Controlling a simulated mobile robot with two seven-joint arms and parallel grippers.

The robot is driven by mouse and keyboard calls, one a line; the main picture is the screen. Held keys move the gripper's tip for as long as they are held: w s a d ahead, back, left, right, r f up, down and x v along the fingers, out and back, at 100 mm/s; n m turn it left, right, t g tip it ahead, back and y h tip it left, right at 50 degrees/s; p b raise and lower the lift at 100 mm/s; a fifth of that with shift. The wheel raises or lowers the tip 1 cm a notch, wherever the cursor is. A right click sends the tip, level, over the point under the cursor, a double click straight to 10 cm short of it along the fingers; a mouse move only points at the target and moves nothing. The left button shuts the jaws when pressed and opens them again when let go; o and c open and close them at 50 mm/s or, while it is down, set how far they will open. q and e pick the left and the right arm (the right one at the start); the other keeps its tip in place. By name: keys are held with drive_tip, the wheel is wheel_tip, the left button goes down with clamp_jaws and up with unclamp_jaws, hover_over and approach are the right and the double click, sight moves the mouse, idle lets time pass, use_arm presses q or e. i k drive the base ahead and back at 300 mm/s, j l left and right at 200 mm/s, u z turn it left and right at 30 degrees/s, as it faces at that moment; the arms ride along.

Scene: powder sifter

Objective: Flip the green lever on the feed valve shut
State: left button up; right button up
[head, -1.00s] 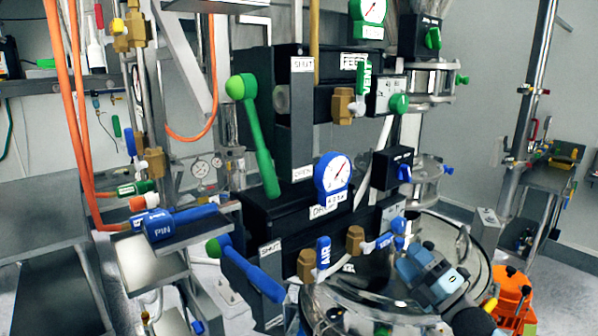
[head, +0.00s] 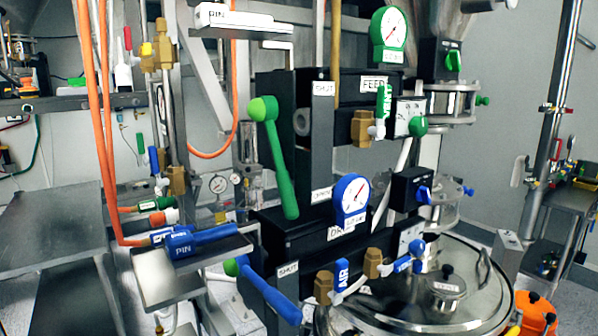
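The green lever (head: 277,160) is on the left face of the black feed valve block (head: 345,95), which carries a FEED label (head: 374,84). Its round green knob is at the top and its handle slopes down to the right, the lower end beside the OPEN label (head: 321,194). The SHUT label (head: 323,88) is higher on the same grey plate. A green-rimmed gauge (head: 390,32) stands above the block. Neither of my grippers shows in the head view.
A blue lever (head: 268,292) sits on the lower black block. A small shelf (head: 195,262) with blue PIN pieces (head: 200,240) juts out at left. A white PIN piece (head: 232,17) lies on an upper shelf. Orange hoses (head: 103,130) hang at left. A lidded steel vessel (head: 440,285) stands lower right.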

sight(264, 110)
drive_tip(key=j, duration=0.8)
drive_tip(key=i+j, duration=0.15)
drive_tip(key=j, duration=1.45)
drive_tip(key=i+z, duration=0.05)
drive_tip(key=i, duration=0.05)
